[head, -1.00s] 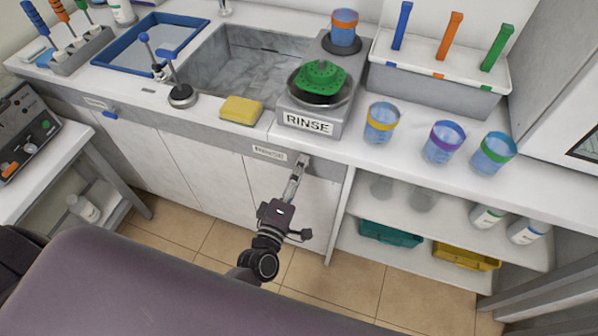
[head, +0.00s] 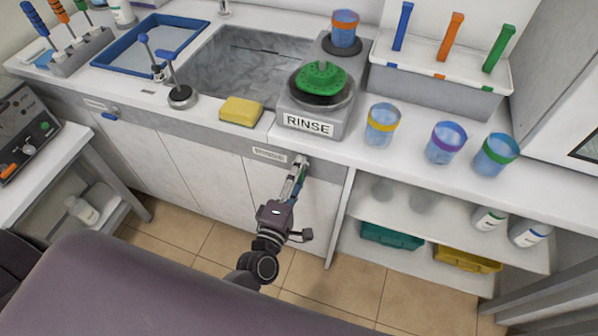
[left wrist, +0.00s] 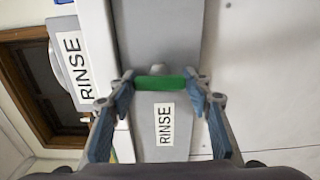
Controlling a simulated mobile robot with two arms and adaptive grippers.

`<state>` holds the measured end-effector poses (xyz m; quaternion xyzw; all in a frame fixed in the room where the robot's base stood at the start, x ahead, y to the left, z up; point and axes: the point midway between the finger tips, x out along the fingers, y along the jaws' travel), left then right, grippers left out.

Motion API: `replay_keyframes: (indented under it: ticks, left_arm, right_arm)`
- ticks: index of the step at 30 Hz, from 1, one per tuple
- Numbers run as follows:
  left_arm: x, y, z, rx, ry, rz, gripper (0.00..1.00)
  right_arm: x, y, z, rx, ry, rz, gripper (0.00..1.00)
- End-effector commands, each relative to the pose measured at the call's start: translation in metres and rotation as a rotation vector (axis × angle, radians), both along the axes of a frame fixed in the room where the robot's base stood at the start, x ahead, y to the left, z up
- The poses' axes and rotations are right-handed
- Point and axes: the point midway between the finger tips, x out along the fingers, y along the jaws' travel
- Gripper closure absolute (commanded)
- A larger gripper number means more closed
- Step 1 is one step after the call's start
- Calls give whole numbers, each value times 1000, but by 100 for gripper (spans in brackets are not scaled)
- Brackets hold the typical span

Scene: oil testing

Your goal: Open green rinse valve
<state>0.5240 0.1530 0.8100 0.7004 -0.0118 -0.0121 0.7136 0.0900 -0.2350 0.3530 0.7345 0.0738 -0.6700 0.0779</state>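The green rinse valve handle (left wrist: 160,83) is a short bar on the grey front strip. In the left wrist view it lies crosswise to the text of the RINSE label (left wrist: 165,124). My left gripper (left wrist: 163,85) has a fingertip at each end of the bar and looks shut on it, with no clear gap. My right gripper is not in view.
Above the gripper stands the rinse unit (head: 308,124), with a yellow sponge (head: 240,111) and sink (head: 245,70) to its left. Several cups, one purple-rimmed (head: 445,143), stand right. An open shelf (head: 440,205) lies beside the gripper. A blue valve (head: 109,116) sits far left.

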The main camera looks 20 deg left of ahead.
Motion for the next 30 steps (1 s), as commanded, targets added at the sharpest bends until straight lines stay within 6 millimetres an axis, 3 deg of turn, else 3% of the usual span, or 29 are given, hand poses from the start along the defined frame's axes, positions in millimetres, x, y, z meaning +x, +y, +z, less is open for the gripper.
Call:
replay_keyframes:
  ticks: [3,16,30]
  left_arm:
    - [0,0,0,1,0,0,39]
    - [0,0,2,80,-3,0,39]
    - [0,-1,5,707,-24,0,39]
  right_arm:
    - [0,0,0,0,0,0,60]
    - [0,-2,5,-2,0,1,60]
    - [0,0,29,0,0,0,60]
